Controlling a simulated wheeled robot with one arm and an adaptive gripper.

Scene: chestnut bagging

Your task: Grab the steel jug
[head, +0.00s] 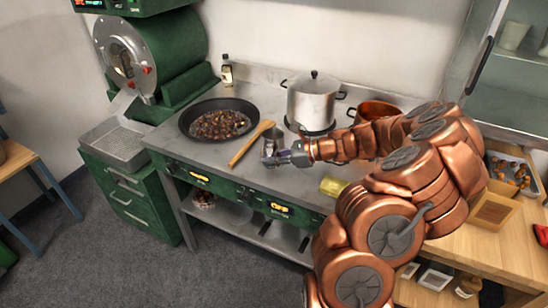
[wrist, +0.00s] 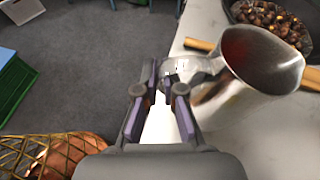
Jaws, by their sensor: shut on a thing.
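The steel jug (head: 273,134) stands at the front part of the steel worktop, beside a wooden spoon, and looks upright. In the wrist view the jug (wrist: 250,75) fills the right side, its open mouth and spout facing up and its handle toward my gripper. My gripper (head: 283,158) reaches the jug from the right. In the wrist view the fingers of my gripper (wrist: 170,82) are closed on the jug's handle. The jug's base is hidden, so I cannot tell whether it touches the worktop.
A wide pan (head: 187,130) of chestnuts lies left of the jug, and a wooden spoon (head: 247,147) lies between. A lidded steel pot (head: 312,103) and a copper pot (head: 380,108) stand behind. A green roaster (head: 165,50) is at left. A wooden counter (head: 475,248) is at right.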

